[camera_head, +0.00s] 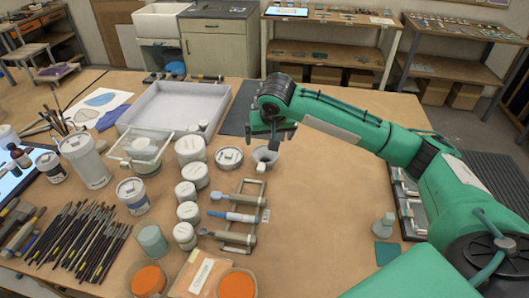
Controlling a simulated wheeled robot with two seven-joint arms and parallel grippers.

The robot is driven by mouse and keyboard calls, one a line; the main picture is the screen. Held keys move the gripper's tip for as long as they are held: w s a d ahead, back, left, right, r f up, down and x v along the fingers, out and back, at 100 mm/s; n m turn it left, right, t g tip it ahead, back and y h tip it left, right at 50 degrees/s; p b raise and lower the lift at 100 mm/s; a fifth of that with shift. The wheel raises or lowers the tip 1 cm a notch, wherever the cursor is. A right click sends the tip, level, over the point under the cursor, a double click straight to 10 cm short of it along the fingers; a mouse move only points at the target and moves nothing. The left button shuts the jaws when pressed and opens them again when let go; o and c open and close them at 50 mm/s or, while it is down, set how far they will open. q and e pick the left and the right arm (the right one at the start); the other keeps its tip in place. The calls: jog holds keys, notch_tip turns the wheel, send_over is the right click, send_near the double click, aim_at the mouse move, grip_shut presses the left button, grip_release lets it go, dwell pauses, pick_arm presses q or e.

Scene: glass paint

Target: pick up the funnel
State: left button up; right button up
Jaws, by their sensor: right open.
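The funnel (265,156) looks like a small pale grey cup with a wide round mouth. It stands on the brown table in the middle of the view, just right of a round lidded tin. My right gripper (272,139) points down right over the funnel's mouth and hides part of its rim. It is open, with no object visibly held. I cannot tell whether its fingers touch the funnel. My left gripper is out of view.
White lidded jars (191,150) stand close to the left of the funnel. A rack with tools (240,217) lies in front of it, and a large white tray (150,97) behind left. Several brushes (80,238) lie at the left. The table right of the rack is mostly clear.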

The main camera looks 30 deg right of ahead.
jog(key=p, duration=0.2)
send_near(266, 156)
jog(key=shift+s+a+f, duration=0.3)
jog(key=shift+a+f, duration=0.1)
jog(key=shift+f, duration=0.3)
jog(key=shift+w+f, duration=0.15)
jog(key=shift+f, duration=0.3)
jog(key=p+x, duration=0.2)
jog(key=x, duration=0.1)
jog(key=shift+f, duration=0.25)
jog(key=shift+w+f, duration=0.1)
jog(key=shift+f, duration=0.4)
jog(key=c, duration=1.1)
jog(key=shift+r, duration=0.1)
